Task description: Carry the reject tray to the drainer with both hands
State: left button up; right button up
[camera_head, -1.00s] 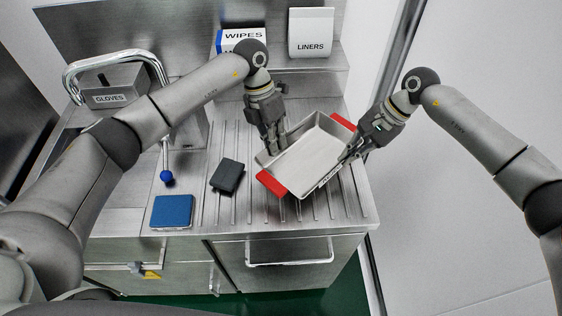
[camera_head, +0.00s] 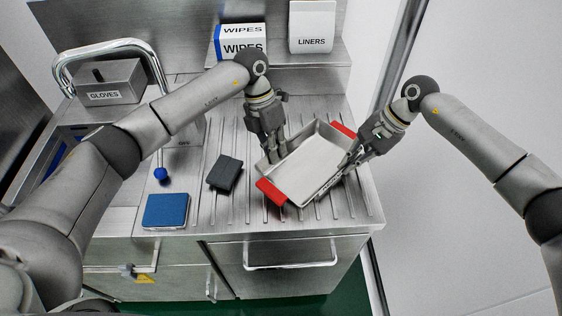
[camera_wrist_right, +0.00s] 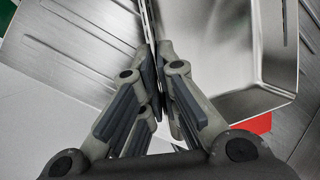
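The reject tray (camera_head: 312,165) is a shallow metal tray with red grips at two ends, lying askew over the right part of the ribbed drainer (camera_head: 245,135). I cannot tell whether it touches the ribs. My left gripper (camera_head: 274,158) has its fingers at the tray's left wall and looks closed on it. My right gripper (camera_head: 352,158) is at the tray's right wall. In the right wrist view, the right fingers (camera_wrist_right: 160,95) pinch the thin wall of the tray (camera_wrist_right: 215,60); one red grip shows at its side.
A dark block (camera_head: 225,173) and a blue pad (camera_head: 165,210) lie left of the tray. A tap with a blue-tipped lever (camera_head: 161,174) and a gloves box (camera_head: 104,90) stand at left. Wipes (camera_head: 240,43) and liners (camera_head: 312,28) are on the back shelf. A post rises at right.

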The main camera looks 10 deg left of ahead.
pick_arm(q)
jog(key=o, duration=0.4)
jog(key=shift+r, duration=0.1)
pick_arm(e)
jog(key=o, duration=0.4)
jog(key=shift+s+r, duration=0.1)
pick_arm(q)
jog(key=shift+o, duration=0.2)
pick_arm(e)
jog(key=shift+o, duration=0.2)
pick_arm(q)
jog(key=v, duration=1.2)
pick_arm(e)
jog(key=v, duration=1.2)
jog(key=shift+d, duration=0.1)
